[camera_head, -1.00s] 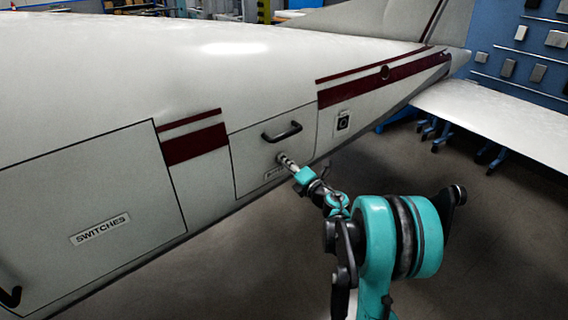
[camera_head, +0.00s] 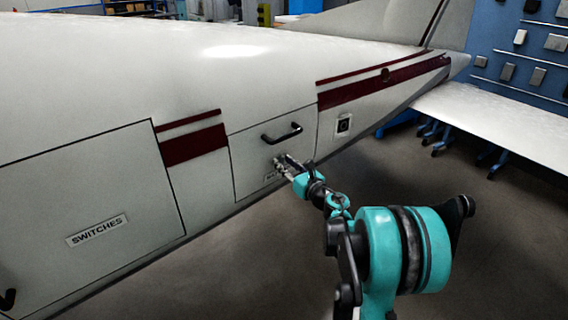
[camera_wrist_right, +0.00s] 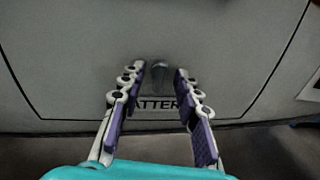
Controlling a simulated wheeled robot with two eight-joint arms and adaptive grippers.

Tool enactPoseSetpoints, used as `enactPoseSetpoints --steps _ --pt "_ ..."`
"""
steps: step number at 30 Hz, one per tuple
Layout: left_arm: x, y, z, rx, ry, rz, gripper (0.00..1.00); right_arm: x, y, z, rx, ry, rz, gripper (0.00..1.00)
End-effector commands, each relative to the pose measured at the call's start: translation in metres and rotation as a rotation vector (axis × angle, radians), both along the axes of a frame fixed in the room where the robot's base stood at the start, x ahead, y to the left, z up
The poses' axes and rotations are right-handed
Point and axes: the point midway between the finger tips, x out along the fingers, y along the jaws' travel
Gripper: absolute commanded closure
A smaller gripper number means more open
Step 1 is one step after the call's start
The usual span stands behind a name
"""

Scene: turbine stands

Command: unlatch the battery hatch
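The battery hatch (camera_head: 248,170) is a pale panel in the aircraft's side, flush with the skin around it, with a black bar handle (camera_head: 282,134) near its top. The wrist view shows the hatch (camera_wrist_right: 90,70) close up, with a partly hidden "BATTERY" label (camera_wrist_right: 155,103) and a small grey latch knob (camera_wrist_right: 160,76) above the label. My right gripper (camera_head: 279,161) is at the lower part of the hatch. In the wrist view its fingers (camera_wrist_right: 161,70) are apart, one on each side of the knob, with a gap visible. My left gripper is out of view.
A larger hatch marked "SWITCHES" (camera_head: 90,190) lies to the left. A small black-centred fitting (camera_head: 343,125) sits right of the battery hatch. The white tailplane (camera_head: 500,120) extends at right. The floor below the fuselage is clear.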

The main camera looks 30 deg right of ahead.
Motion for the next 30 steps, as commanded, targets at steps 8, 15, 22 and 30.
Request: enactPoseSetpoints --steps 8,15,22,30 --pt "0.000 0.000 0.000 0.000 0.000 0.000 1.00 0.000 0.000 0.000 0.001 0.000 0.000 0.61" --pt "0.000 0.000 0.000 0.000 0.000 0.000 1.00 -0.008 -0.002 0.000 0.001 0.000 -0.002 0.61" --pt "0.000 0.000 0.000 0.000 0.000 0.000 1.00 -0.027 -0.002 0.000 0.001 0.000 -0.001 0.61" --pt "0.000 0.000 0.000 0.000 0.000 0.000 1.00 -0.048 -0.004 0.000 0.001 0.000 -0.001 0.61"
